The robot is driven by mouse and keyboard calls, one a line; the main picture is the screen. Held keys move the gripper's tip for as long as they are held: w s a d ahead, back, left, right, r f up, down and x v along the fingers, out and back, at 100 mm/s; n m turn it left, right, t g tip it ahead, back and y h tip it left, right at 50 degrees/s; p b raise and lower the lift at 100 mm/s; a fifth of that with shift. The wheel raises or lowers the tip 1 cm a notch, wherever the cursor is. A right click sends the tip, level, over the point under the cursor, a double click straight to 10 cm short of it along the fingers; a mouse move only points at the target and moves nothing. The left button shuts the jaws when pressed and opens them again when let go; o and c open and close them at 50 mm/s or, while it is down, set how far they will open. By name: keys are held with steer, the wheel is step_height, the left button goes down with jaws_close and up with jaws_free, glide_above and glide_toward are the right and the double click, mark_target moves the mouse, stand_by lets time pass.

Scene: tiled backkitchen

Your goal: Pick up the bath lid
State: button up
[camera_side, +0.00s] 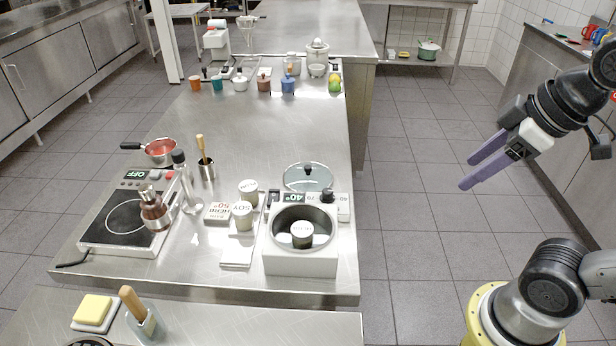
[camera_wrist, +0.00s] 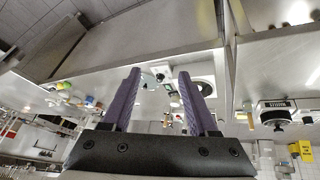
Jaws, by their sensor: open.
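The bath lid (camera_side: 304,178), a round glass disc with a metal rim and dark knob, lies just behind the white water bath (camera_side: 300,264) on the steel counter. The bath's control strip hides the lid's near edge. The bath is uncovered, with a labelled jar (camera_side: 302,232) in its round well. My gripper (camera_side: 468,171) has two purple fingers, spread apart and empty. It hangs over the floor to the right of the counter, well away from the lid.
Colored cups (camera_side: 264,84) line the far counter. The counter's middle (camera_side: 260,125) is clear.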

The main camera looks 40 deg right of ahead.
steer(key=w+r+n+g, duration=0.1)
steer(key=w+r+n, duration=0.4)
steer(key=w+r, duration=0.45)
steer(key=n+g, duration=0.5)
glide_above(308, 167)
steer(key=f, duration=2.1)
steer(key=shift+w+d+f, duration=0.15)
steer(key=shift+w+d, duration=0.05)
steer(key=shift+d, duration=0.1)
steer(key=shift+s+a+f, duration=0.1)
steer(key=shift+a+f, duration=0.05)
steer(key=shift+f, duration=1.45)
steer(key=shift+s+a+f, duration=0.1)
steer(key=shift+f, duration=1.45)
jaws_close()
